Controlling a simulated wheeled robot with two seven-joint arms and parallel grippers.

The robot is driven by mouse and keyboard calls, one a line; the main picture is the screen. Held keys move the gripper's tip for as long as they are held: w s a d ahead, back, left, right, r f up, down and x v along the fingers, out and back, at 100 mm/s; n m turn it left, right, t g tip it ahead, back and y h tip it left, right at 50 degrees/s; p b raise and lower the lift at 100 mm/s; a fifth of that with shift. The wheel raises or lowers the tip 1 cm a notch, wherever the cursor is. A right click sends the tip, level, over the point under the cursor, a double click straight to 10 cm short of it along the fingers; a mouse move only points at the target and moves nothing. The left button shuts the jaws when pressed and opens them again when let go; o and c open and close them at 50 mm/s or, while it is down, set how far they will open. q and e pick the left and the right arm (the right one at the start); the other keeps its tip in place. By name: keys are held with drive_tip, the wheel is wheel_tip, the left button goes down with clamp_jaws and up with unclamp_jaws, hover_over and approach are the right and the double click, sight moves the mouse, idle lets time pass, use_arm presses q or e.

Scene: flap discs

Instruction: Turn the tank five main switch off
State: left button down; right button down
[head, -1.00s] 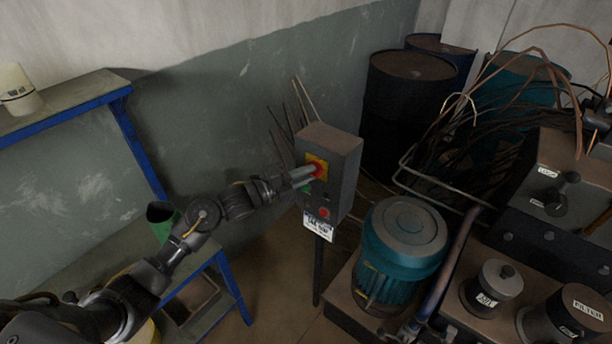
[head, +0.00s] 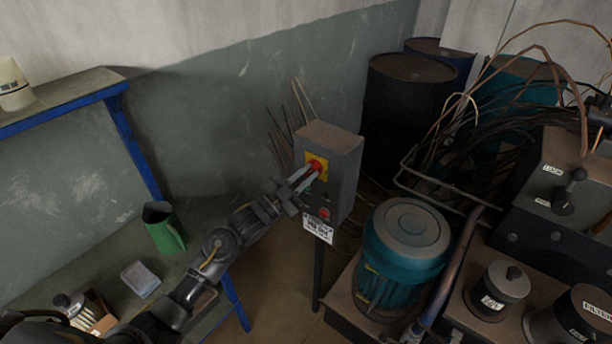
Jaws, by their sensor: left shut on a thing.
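The main switch (head: 316,165) is a red rotary handle on a yellow plate, high on the front of a grey control box (head: 341,158) on a post. My left gripper (head: 309,172) reaches up to it from the lower left, its two pale fingers shut on the red handle. The fingers hide part of the handle, so its exact angle is hard to tell. A green button (head: 307,189) and a red button (head: 324,213) sit lower on the box. A white label (head: 318,229) hangs below; its text is too small to read surely. My right gripper is not in view.
A blue-framed bench at left holds a green jug (head: 164,228) and a small grey box (head: 140,279). A teal motor (head: 405,250) stands close right of the post. Dark drums (head: 408,105) and tangled cables lie behind.

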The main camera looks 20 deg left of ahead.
use_arm(q)
drive_tip(key=n+t+y, duration=0.1)
drive_tip(key=n, duration=0.1)
drive_tip(key=n+t+y, duration=0.1)
drive_tip(key=n, duration=0.2)
drive_tip(key=shift+d+p, duration=0.1)
drive_tip(key=shift+p, duration=0.25)
drive_tip(key=shift+s+d+f+n+t+y+p, duration=0.1)
drive_tip(key=shift+n+t+y+p, duration=0.15)
drive_tip(key=shift+n+y, duration=0.6)
drive_tip(key=shift+n+t+y+p, duration=0.15)
drive_tip(key=shift+n+t+y, duration=0.1)
drive_tip(key=shift+n, duration=1.4)
drive_tip(key=c, duration=1.4)
unclamp_jaws()
drive_tip(key=shift+s, duration=0.1)
drive_tip(key=b+v, duration=0.3)
drive_tip(key=v, duration=0.7)
drive_tip(key=shift+s+f, duration=0.15)
drive_tip(key=shift+s, duration=0.15)
